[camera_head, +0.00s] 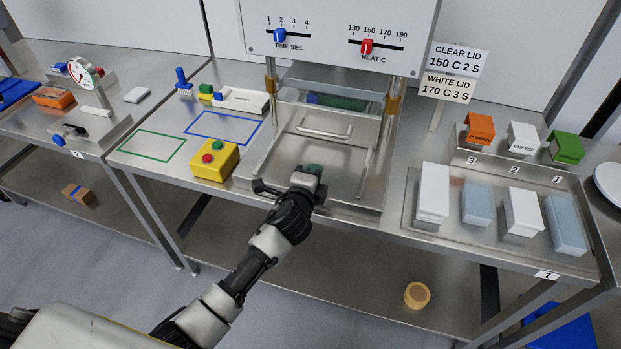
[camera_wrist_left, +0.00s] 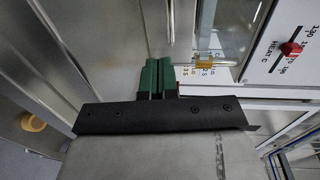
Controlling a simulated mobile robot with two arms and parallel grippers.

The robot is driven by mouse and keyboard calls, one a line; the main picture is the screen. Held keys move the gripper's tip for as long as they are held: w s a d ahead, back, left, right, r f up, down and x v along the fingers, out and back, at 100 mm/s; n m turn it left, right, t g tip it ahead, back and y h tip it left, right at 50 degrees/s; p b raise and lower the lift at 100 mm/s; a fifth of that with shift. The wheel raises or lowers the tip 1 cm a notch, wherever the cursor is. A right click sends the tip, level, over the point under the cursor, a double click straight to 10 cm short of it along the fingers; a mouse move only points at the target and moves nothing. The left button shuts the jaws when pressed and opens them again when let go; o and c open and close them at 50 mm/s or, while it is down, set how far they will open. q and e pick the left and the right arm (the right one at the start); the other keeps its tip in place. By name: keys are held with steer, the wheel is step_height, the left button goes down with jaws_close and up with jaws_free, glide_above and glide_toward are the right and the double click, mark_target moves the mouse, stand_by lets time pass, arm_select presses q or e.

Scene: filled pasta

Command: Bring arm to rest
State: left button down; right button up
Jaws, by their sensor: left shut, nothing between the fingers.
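My left arm reaches up from the bottom of the head view. Its left gripper (camera_head: 314,168) is over the front of the sealing machine's metal tray (camera_head: 345,178), near the tray's handle. In the left wrist view the green-tipped fingers of the left gripper (camera_wrist_left: 159,66) are together with nothing between them. I cannot tell whether the fingertips touch the tray. My right gripper is not in view.
The sealing machine's panel (camera_head: 340,28) rises behind the gripper. A yellow button box (camera_head: 228,166) stands to its left. At right, a metal tray (camera_head: 405,222) holds white and light-blue packs. A round tan object (camera_head: 417,295) lies below the bench. Floor in front is open.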

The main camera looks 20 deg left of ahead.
arm_select(q)
steer(key=s+a+f+n+g, duration=0.2)
steer(key=s+n+g, duration=0.3)
steer(key=s, duration=0.7)
steer(key=s+a+f+n+g, duration=0.2)
steer(key=s+n+g, duration=0.3)
steer(key=s, duration=0.7)
steer(key=s+a+f+n+g, duration=0.25)
steer(key=s+n, duration=0.45)
steer(key=s, duration=0.5)
step_height(320, 180, down, 22)
steer(key=f+g, duration=0.1)
steer(key=g, duration=0.1)
steer(key=s+a+f+m+g, duration=0.1)
steer(key=s+a+f, duration=0.1)
steer(key=s+f, duration=1.4)
steer(key=shift+s+a+f+y, duration=0.2)
steer(key=shift+s+f+y, duration=0.15)
steer(key=shift+f, duration=0.6)
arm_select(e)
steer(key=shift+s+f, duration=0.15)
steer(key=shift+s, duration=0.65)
